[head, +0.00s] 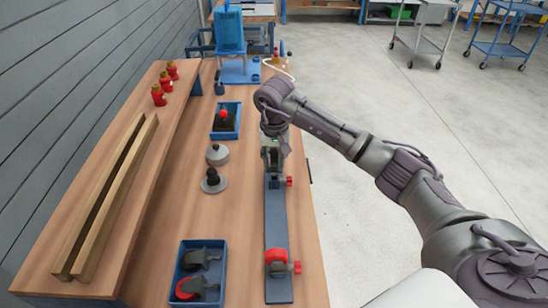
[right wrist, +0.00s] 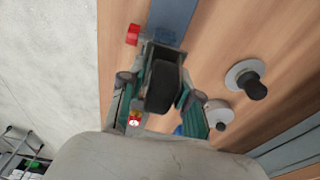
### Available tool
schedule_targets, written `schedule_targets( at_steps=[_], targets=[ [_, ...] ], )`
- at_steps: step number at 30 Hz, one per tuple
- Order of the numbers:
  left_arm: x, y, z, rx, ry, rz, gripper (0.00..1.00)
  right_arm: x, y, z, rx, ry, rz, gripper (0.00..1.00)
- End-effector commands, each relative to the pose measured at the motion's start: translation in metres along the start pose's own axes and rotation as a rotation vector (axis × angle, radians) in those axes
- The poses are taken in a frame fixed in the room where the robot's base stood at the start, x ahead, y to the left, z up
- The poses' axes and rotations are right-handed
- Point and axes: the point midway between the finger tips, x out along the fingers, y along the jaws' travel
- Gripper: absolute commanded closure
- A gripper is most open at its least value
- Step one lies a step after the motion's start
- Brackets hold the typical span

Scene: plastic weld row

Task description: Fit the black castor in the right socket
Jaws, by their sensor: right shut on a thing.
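My right gripper (head: 272,160) is over the far end of the long dark grey plate (head: 277,215). In the right wrist view my right gripper (right wrist: 160,74) is shut on the black castor (right wrist: 161,88), whose dark wheel shows between the fingers. In the head view the gripper hides this castor. The plate's far end has a red knob (head: 289,181), which also shows in the right wrist view (right wrist: 133,34). The socket there is hidden, so I cannot tell whether the castor is seated. A red castor (head: 276,259) stands at the near end. My left gripper is out of view.
A near blue tray (head: 222,268) holds black and red castors; a farther tray (head: 215,132) holds more. Left of the plate stand a grey disc with a black knob (head: 213,180) and a grey round piece (head: 217,154). Wooden rails (head: 115,195) lie on the raised shelf.

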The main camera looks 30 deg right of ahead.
Motion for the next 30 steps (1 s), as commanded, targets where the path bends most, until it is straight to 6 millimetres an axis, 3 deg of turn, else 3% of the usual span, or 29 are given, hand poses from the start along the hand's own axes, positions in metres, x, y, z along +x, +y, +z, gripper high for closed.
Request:
schedule_targets(
  at_steps=[6, 30],
  targets=[
    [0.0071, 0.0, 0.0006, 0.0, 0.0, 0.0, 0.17, 0.0083, 0.0003, 0.0004, 0.001, 0.002, -0.001, 1.0],
    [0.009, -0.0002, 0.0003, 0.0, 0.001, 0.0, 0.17, 0.0083, -0.0002, 0.0009, 0.001, 0.001, -0.001, 1.0]
  ],
)
